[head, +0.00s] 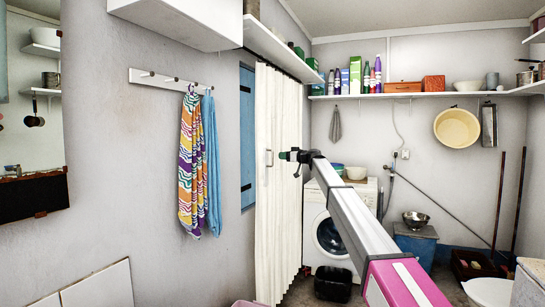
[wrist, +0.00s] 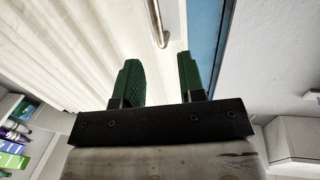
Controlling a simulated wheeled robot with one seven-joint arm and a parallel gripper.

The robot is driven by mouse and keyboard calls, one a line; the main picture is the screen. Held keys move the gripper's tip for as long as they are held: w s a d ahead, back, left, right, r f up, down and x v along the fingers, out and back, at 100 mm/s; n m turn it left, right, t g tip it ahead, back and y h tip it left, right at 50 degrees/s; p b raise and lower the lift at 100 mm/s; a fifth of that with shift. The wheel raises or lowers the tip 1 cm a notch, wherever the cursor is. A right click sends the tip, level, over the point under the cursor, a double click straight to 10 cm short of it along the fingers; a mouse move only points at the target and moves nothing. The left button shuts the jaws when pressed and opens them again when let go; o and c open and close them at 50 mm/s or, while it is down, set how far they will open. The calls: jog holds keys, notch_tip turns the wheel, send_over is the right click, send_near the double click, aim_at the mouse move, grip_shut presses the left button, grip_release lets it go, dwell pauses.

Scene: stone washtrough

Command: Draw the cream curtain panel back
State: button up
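The cream curtain panel (head: 278,215) hangs in pleats from under the wall shelf nearly to the floor, beside a blue-framed opening (head: 246,135). A small metal handle (head: 268,158) sits on the panel near its left edge. My gripper (head: 289,160) is just right of the handle in the head view. In the wrist view, my gripper (wrist: 160,60) has its two green fingers apart with nothing between them. The handle (wrist: 158,25) lies beyond the fingertips, roughly in line with the gap. The curtain (wrist: 70,40) fills the upper left there, and the blue frame (wrist: 206,35) is at right.
A patterned cloth (head: 190,165) and a blue cloth (head: 211,165) hang from a hook rail on the left wall. A washing machine (head: 328,238) stands behind my arm, with a black tub (head: 333,283) on the floor. A shelf (head: 278,48) runs above the curtain.

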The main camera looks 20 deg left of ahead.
jog(key=x, duration=0.8)
jog(key=shift+f, duration=0.1)
grip_shut()
